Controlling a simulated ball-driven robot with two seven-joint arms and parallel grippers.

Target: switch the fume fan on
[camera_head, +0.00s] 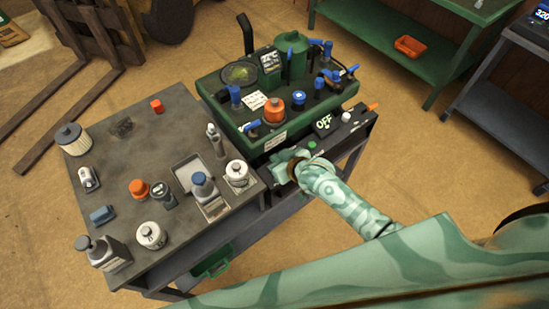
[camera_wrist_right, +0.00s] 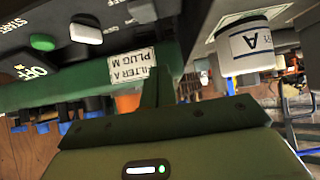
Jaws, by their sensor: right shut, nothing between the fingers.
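A dark control panel on the front of the green machine (camera_head: 235,110) bears a lit OFF sign (camera_head: 323,124), a green button (camera_head: 312,145) and a white knob (camera_head: 346,117). In the right wrist view the panel is upside down, with the OFF sign (camera_wrist_right: 30,72), green button (camera_wrist_right: 43,42) and white knob (camera_wrist_right: 86,33) at upper left. I cannot tell which control belongs to the fume fan. My right gripper (camera_head: 280,168) is shut and empty by the panel's left end, apart from the green button. Its fingers (camera_wrist_right: 157,88) show near a printed label (camera_wrist_right: 132,66). My left gripper is out of view.
A grey table (camera_head: 105,155) on the left holds several bottles, cans, a filter and a tray. A white container marked A (camera_wrist_right: 250,45) is close beside the right gripper. Blue-handled valves (camera_head: 330,75) stand on the machine's top.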

